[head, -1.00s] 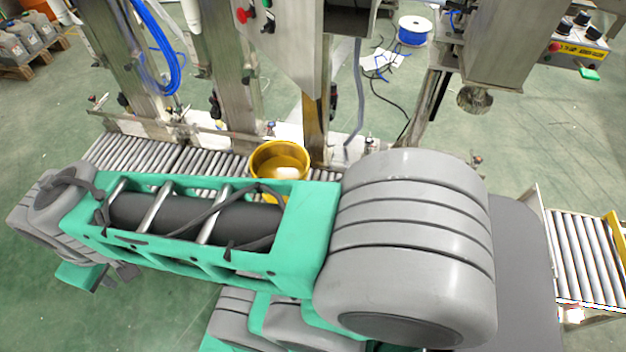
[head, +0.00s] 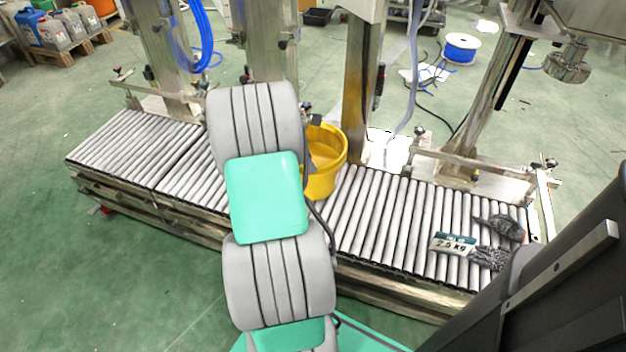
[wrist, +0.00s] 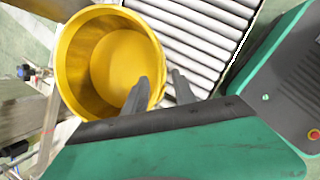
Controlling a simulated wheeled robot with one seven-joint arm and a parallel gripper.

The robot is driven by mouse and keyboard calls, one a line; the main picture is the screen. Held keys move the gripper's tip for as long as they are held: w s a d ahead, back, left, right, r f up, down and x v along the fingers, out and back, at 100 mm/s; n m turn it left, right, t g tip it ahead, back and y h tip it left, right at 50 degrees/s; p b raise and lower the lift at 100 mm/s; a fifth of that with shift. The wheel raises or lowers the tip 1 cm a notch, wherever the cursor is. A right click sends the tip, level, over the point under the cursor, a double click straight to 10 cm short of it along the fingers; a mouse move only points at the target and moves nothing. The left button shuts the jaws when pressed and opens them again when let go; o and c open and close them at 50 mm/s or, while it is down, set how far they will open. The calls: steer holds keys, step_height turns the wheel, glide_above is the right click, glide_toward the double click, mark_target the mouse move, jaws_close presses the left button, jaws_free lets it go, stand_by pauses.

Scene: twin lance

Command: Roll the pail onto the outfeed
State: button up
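The yellow pail (head: 328,170) stands upright on the roller conveyor (head: 375,220), close to its back edge, partly hidden behind my arm in the head view. In the wrist view the pail (wrist: 75,75) is open-topped, and I look into it. My gripper (wrist: 165,80) is at the pail's right rim in the wrist view. Its two dark fingers stand a little apart, one overlapping the pail's mouth and the other just outside the rim. I cannot tell whether they touch the wall. In the head view my arm hides the gripper. Which stretch is the outfeed is not marked.
A 2.5 kg label (head: 453,243) and dark gloves (head: 497,230) lie on the rollers at the right end. Steel posts (head: 360,90) stand behind the conveyor. Rollers between pail and label are clear. A blue cable reel (head: 461,48) is on the floor behind.

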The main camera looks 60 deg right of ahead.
mark_target(321, 180)
steer(key=shift+s+d+f, duration=0.65)
steer(key=shift+d+f, duration=0.05)
steer(key=shift+f, duration=0.15)
steer(key=b+x, duration=0.2)
steer(key=x, duration=0.5)
steer(key=shift+b, duration=0.4)
steer(key=shift+c, duration=0.2)
jaws_close()
